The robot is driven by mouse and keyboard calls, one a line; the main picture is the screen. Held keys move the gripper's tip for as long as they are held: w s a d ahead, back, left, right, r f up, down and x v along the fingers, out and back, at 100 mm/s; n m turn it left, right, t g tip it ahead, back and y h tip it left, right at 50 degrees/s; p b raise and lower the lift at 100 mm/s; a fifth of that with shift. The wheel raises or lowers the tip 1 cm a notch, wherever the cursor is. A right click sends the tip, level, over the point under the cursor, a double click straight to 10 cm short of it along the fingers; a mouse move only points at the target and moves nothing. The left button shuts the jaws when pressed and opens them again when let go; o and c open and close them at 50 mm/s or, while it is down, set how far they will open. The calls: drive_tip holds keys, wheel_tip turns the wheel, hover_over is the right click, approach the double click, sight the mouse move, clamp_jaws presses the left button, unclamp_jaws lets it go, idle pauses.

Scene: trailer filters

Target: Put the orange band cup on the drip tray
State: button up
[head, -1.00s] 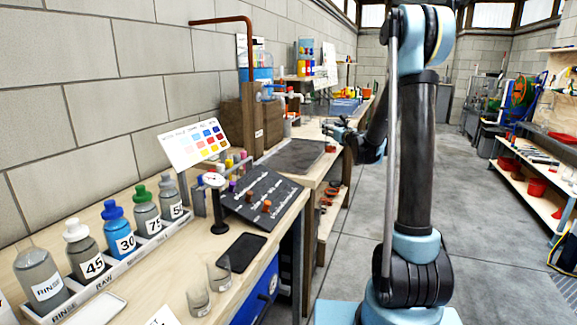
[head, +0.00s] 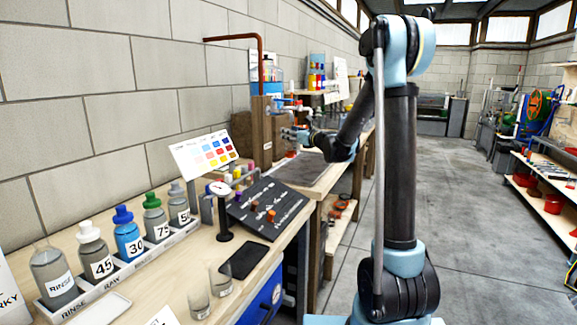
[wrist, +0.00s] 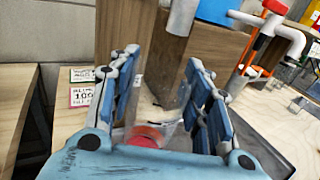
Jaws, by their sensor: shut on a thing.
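My gripper (wrist: 165,95) has its two blue fingers around a clear cup (wrist: 168,112) with a red-orange band (wrist: 147,136) near the palm; the cup is blurred and partly hidden by the fingers. In the head view my gripper (head: 292,134) is small, in front of the wooden block at the back of the bench, and the cup cannot be made out there. A dark flat panel (head: 298,170), apparently the drip tray, lies on the bench below and in front of the gripper. Its dark edge (wrist: 284,163) shows at lower right in the wrist view.
The wooden block (wrist: 215,60) stands close beyond the fingers, with a grey pipe (wrist: 183,16) in front. White and orange pipework (wrist: 262,42) is at right. Numbered bottles (head: 128,235), a sloped dark rack (head: 268,205) and clear cups (head: 198,297) stand on the nearer bench.

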sight(295, 151)
drive_tip(key=shift+d+f, duration=0.1)
drive_tip(key=shift+f, duration=4)
drive_tip(key=o, duration=1)
drive_tip(key=shift+o, duration=0.2)
